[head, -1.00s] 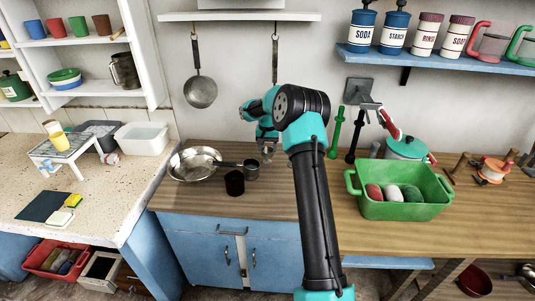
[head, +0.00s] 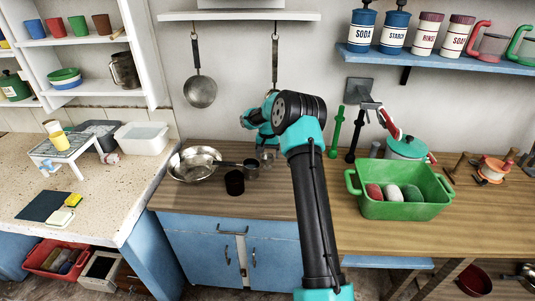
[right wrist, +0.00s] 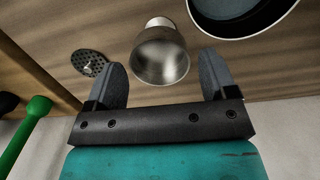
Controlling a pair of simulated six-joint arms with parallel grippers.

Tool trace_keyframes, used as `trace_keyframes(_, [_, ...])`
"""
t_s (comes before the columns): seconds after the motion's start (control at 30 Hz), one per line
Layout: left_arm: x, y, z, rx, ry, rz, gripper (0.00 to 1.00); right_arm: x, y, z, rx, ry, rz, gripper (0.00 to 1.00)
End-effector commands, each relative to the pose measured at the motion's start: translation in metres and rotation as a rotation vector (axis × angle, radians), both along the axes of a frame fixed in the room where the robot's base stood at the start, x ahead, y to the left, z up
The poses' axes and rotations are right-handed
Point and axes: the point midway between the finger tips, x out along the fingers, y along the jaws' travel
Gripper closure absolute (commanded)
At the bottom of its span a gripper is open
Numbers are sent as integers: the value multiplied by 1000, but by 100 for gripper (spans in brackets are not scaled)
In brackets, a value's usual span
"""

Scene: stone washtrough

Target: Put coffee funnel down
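A small silver metal cup-shaped piece, apparently the coffee funnel (right wrist: 160,55), shows in the right wrist view over the wooden counter, with a narrower pale end at its top. It lies between and beyond the fingertips of my right gripper (right wrist: 163,82), which is open with a gap on both sides of it. In the head view my right gripper (head: 266,157) is low over the back of the counter, just right of a small grey metal cup (head: 251,169). I cannot tell whether that cup is the same piece. My left gripper is not in view.
A metal pan (head: 195,166) and a dark cup (head: 234,183) stand left of the gripper. A perforated disc (right wrist: 88,62) lies beside the funnel in the wrist view. A green tub (head: 400,206) stands to the right. The counter's front (head: 200,203) is clear.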

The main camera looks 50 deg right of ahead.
Motion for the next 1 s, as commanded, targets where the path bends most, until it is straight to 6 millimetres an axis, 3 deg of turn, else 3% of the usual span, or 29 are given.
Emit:
trace_keyframes(0.27, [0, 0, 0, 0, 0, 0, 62, 0, 0, 1, 0, 0, 0, 19])
trace_keyframes(0.47, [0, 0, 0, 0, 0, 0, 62, 1, -1, 13, -1, -2, 0, 19])
trace_keyframes(1.0, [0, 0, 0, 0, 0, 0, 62, 3, -3, 104, -2, -3, 0, 19])
